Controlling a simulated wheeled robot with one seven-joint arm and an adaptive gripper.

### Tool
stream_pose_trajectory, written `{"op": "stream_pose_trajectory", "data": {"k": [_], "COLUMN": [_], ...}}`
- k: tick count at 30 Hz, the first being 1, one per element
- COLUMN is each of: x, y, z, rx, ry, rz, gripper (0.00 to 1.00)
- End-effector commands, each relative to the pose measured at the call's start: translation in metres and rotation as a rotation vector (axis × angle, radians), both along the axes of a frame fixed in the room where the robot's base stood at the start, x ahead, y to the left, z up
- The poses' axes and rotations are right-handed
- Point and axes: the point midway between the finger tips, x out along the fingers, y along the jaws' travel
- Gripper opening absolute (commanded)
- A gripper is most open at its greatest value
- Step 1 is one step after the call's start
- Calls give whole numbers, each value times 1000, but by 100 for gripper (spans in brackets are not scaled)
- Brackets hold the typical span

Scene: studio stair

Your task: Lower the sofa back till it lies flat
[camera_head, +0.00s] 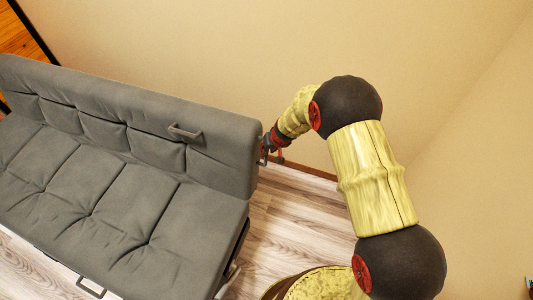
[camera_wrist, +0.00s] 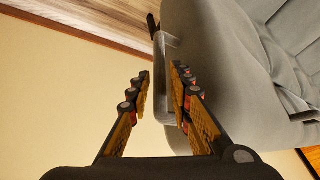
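The grey sofa back (camera_head: 100,108) stands raised behind the grey seat (camera_head: 155,215) in the head view. A grey handle (camera_head: 186,133) sits on its front face towards the right. My gripper (camera_head: 270,152) is at the right end of the back, small and partly hidden. In the wrist view the back (camera_wrist: 215,90) fills the right side. My gripper's two fingers (camera_wrist: 160,74) are apart, with a narrow grey edge or bar (camera_wrist: 166,48) showing between and beyond them. The right finger overlaps the back; I cannot tell whether it touches.
A second handle (camera_head: 91,287) shows at the seat's front. A beige wall (camera_head: 200,50) rises behind the sofa, with another wall (camera_head: 480,150) at right. Bare wooden floor (camera_head: 295,210) lies to the right of the sofa. An orange wooden panel (camera_head: 17,38) is at top left.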

Motion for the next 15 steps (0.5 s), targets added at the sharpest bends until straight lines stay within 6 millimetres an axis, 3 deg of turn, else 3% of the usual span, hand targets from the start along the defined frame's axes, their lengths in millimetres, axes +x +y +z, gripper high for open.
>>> {"op": "stream_pose_trajectory", "data": {"k": [1, 6, 15], "x": [2, 10, 14], "y": [2, 6, 9], "z": [-11, -29, -36], "rx": [0, 0, 0], "ry": [2, 1, -1], "rz": [0, 0, 0], "gripper": [21, 21, 21]}}
